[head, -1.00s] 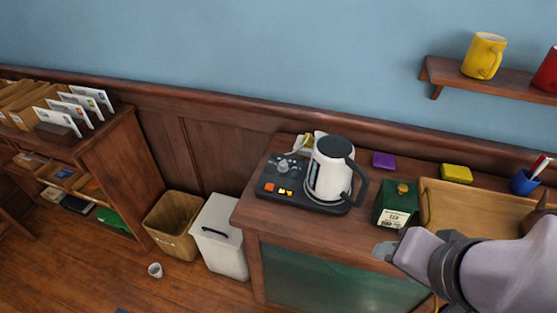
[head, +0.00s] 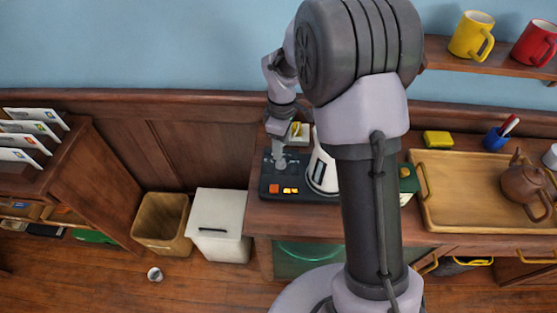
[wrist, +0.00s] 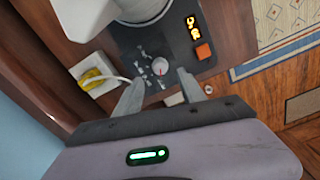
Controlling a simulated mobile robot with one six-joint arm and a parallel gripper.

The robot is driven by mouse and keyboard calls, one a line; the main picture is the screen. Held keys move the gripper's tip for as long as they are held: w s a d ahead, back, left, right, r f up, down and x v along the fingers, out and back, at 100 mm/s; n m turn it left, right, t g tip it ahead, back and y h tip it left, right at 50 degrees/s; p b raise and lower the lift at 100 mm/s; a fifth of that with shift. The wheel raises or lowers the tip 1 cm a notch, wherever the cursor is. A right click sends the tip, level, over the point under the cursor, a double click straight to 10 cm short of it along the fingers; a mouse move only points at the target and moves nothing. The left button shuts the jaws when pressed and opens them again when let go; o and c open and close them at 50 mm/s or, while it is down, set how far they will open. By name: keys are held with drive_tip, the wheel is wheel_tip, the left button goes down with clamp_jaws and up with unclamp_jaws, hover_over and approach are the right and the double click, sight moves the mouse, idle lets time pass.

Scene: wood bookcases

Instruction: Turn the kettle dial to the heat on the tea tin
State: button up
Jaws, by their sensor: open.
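The white kettle (head: 322,172) stands on its black base (head: 268,178), partly hidden by my arm. In the wrist view, the base carries a round grey dial (wrist: 160,67) with a red mark and small printed symbols around it. An orange lit display (wrist: 193,27) and an orange button (wrist: 203,51) are beside it. My gripper (wrist: 160,77) is open, its two fingers spread on either side near the dial; I cannot tell if they touch it. In the head view my gripper (head: 279,160) points down over the base. The green tea tin (head: 409,181) is mostly hidden behind my arm, its label out of sight.
A white socket with a yellow plug (wrist: 95,76) and its cable lie close to the base. A wooden tray (head: 470,190) with a brown teapot (head: 525,185) is at the right. A white bin (head: 220,225) and a tan bin (head: 160,220) stand left of the cabinet.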

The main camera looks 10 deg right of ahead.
wheel_tip(320, 180, down, 7)
drive_tip(key=shift+r+b, duration=0.2)
drive_tip(key=shift+b, duration=0.75)
clamp_jaws()
